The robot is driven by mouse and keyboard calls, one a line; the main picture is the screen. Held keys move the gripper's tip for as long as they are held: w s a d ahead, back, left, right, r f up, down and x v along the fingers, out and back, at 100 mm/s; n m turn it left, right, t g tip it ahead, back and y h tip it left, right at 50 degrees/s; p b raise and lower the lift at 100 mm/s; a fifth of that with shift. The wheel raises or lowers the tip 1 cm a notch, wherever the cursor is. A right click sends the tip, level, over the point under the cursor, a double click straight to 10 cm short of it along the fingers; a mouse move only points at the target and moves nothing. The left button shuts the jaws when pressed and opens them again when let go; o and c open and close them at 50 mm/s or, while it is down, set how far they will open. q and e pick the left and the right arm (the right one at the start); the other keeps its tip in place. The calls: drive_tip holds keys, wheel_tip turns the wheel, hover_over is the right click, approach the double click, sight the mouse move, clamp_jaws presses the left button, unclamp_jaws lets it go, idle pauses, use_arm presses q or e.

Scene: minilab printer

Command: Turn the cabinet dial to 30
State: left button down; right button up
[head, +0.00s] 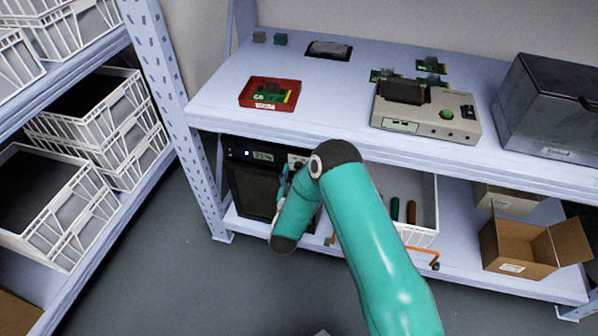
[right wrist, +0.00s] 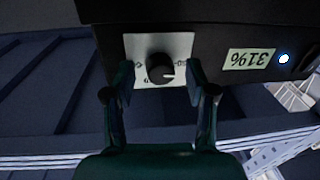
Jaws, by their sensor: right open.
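The black cabinet (head: 252,185) stands on the lower shelf at the left end of the workbench. Its dial (right wrist: 161,68) is a black knob with a white pointer mark on a pale plate (right wrist: 130,48). The display (right wrist: 250,59) appears upside down in the right wrist view and reads 31%. My right gripper (right wrist: 160,84) is open, its two fingers on either side of the dial, with gaps to the knob in the picture. I cannot tell whether they touch it. In the head view, my right arm (head: 345,190) hides most of the gripper (head: 284,185). My left gripper is not in view.
A white crate (head: 420,238) with tools stands right of the cabinet on the lower shelf. An open cardboard box (head: 530,246) is farther right. The bench top holds a red tray (head: 270,94) and a grey device (head: 425,112). White crates (head: 90,110) fill the left rack.

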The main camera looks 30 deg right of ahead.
clamp_jaws()
drive_tip(key=shift+n, duration=0.7)
drive_tip(key=shift+a, duration=0.1)
unclamp_jaws()
